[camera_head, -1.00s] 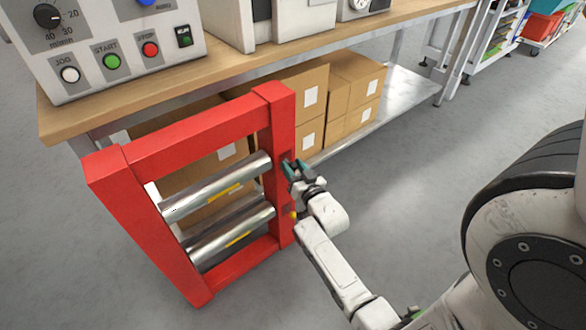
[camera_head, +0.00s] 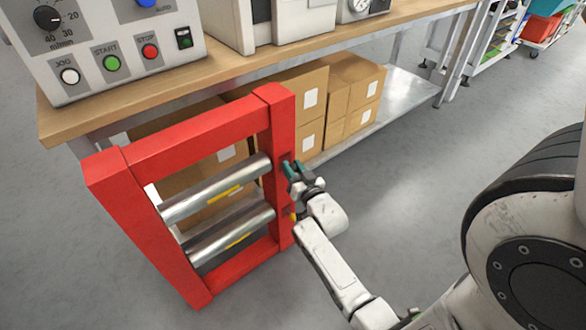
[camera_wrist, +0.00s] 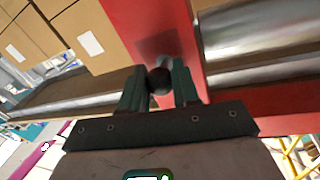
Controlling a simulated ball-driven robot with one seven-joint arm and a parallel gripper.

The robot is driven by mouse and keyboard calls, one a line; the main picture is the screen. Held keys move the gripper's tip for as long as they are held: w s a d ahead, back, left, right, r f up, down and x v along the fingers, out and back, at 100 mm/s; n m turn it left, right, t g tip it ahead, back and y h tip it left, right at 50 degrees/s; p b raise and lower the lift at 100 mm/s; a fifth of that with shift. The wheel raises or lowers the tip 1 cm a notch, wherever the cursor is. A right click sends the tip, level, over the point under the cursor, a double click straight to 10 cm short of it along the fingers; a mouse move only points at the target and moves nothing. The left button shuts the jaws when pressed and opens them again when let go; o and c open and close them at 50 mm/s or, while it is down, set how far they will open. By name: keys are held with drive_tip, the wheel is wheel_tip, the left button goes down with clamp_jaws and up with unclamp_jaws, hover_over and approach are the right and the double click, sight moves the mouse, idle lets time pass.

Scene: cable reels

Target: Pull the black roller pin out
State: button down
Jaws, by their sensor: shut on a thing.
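The black roller pin (camera_wrist: 158,81) shows in the wrist view as a dark round knob at the side post of the red frame (camera_head: 180,140). My gripper (camera_wrist: 159,84) is shut on it, with one green finger on each side of the knob. In the head view my gripper (camera_head: 290,170) is at the outer face of the frame's right post, level with the upper steel roller (camera_head: 205,192). The fingers hide the pin there. A lower steel roller (camera_head: 215,243) sits below, also between the posts.
A wooden workbench (camera_head: 225,62) with a control box (camera_head: 110,55) stands behind the frame. The grey floor (camera_head: 400,190) right of the frame is open around my arm.

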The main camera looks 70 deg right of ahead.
drive_tip(key=p+v, duration=0.1)
drive_tip(key=v, duration=0.2)
drive_tip(key=shift+s, duration=0.35)
drive_tip(key=c, duration=1.1)
unclamp_jaws()
drive_tip(key=p+v, duration=0.2)
drive_tip(key=v, duration=0.8)
drive_tip(key=shift+s+a, duration=0.25)
drive_tip(key=shift+s, duration=0.1)
